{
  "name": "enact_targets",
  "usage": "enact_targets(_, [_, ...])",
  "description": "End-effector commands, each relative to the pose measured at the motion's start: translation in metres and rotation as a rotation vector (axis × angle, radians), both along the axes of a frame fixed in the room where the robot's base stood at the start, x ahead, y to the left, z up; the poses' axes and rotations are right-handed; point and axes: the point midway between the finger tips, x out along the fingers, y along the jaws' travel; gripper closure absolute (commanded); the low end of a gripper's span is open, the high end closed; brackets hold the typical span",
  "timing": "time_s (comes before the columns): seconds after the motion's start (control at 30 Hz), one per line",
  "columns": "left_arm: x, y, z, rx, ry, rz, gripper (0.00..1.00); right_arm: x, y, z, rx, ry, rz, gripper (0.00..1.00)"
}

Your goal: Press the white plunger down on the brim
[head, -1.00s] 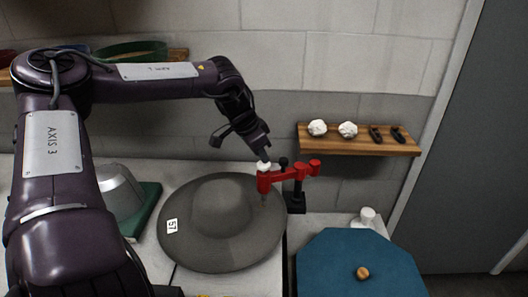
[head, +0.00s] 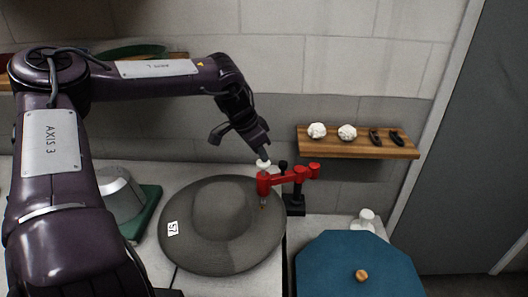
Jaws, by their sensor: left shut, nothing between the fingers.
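The white plunger (head: 263,164) sits on top of the red press arm (head: 264,183), whose pin points down over the brim. The grey hat (head: 198,225), marked with a "57" tag, lies with its wide brim under the press, at the brim's right side. My left gripper (head: 264,155) is shut and empty, with its tips right above the white plunger; they look in contact or nearly so. My right gripper is not in view.
A black post (head: 295,204) holds the red arm at the right. A blue lidded box (head: 345,268) with a wooden knob stands front right. A wall shelf (head: 357,148) hangs behind. A metal block (head: 121,195) on a green base stands left.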

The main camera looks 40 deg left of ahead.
Motion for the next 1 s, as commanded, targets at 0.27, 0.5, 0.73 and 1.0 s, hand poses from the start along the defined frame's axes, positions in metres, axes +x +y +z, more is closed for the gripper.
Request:
enact_targets(0.27, [0.001,0.000,0.027,0.001,-0.003,0.001,1.00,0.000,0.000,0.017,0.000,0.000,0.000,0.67])
enact_targets(0.5, [0.002,0.000,0.047,0.001,-0.006,0.000,1.00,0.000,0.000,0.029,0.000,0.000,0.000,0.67])
enact_targets(0.73, [0.002,0.000,0.066,0.001,-0.006,0.000,1.00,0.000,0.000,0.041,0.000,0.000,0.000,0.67])
enact_targets(1.0, [0.002,0.000,0.087,0.000,-0.007,0.000,1.00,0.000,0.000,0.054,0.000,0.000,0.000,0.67])
